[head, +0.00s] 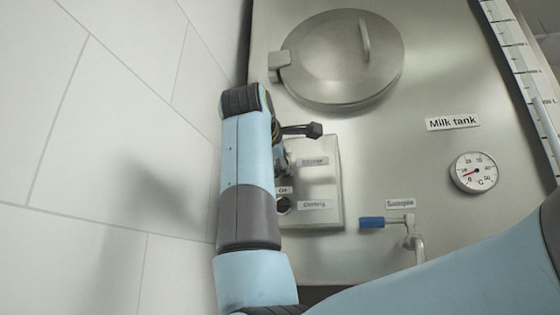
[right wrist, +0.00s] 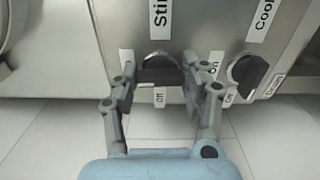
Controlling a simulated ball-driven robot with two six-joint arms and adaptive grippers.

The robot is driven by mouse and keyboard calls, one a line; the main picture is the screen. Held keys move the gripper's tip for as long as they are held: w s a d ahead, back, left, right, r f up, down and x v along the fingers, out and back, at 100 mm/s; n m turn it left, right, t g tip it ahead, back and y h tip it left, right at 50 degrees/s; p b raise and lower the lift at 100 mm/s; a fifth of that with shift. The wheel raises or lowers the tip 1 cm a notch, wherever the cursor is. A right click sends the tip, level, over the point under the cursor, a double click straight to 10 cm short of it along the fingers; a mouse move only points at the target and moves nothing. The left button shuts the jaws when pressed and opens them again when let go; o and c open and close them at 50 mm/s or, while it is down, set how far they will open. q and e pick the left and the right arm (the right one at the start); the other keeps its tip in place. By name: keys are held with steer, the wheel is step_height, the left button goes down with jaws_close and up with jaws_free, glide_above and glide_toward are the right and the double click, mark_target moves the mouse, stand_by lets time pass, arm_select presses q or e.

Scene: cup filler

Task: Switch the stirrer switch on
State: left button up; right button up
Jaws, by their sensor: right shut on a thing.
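The grey control box (head: 328,185) on the tank carries the stirrer label (head: 314,161) and the cooling label (head: 314,204). In the right wrist view the black stirrer switch (right wrist: 158,72) sits below a label starting "Sti". My right gripper (right wrist: 160,77) is shut on the stirrer switch, one finger on each side. In the head view this gripper (head: 285,160) is at the box's left side and mostly hides the switch. My left gripper is out of view.
The black cooling switch (right wrist: 248,76) is close to the right finger. A blue-handled sample tap (head: 385,222) sticks out right of the box. The tank (head: 440,70) has a round lid (head: 335,60) and a dial thermometer (head: 474,173). Tiled floor lies at left.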

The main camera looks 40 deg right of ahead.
steer(key=shift+f+m, duration=0.1)
steer(key=shift+m, duration=0.2)
stand_by(0.4)
steer(key=o, duration=1.2)
steer(key=shift+c, duration=0.2)
